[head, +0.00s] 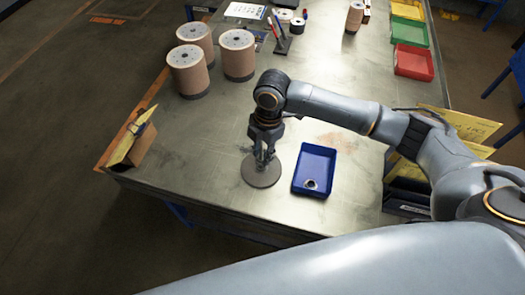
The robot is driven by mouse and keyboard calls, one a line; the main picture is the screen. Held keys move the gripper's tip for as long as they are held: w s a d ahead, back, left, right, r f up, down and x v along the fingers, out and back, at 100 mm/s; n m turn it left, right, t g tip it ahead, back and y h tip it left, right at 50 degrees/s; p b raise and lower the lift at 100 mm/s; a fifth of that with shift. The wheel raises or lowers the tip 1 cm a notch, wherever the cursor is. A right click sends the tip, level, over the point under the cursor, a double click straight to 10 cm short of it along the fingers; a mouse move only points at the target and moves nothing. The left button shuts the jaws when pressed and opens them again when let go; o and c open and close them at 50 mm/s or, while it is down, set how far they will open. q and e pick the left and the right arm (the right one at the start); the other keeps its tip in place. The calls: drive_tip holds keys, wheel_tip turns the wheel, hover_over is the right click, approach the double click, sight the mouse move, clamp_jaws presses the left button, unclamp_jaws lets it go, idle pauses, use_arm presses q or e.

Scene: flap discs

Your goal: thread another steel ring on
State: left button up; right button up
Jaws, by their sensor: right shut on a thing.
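My right gripper (263,157) points down over a round grey disc (261,174) that lies flat on the metal table. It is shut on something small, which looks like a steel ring. The fingers hide most of it and the middle of the disc, so I cannot tell whether the ring is around anything. A blue tray (318,160) stands just right of the disc, with a small shiny steel ring (310,184) near its front end. My left gripper is not in view.
Stacks of brown discs (188,72) stand at the back left. A yellow-edged holder (132,145) is at the left table edge. Green (410,31) and red bins (413,61) line the right. Bare table surrounds the disc.

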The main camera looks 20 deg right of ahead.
drive_tip(key=o, duration=0.8)
drive_tip(key=shift+f, duration=0.2)
wheel_tip(320, 180, up, 12)
drive_tip(key=d, duration=0.1)
drive_tip(key=shift+w+d, duration=0.15)
drive_tip(key=shift+w, duration=0.1)
drive_tip(key=shift+r+p, duration=0.4)
drive_tip(key=shift+p, duration=0.55)
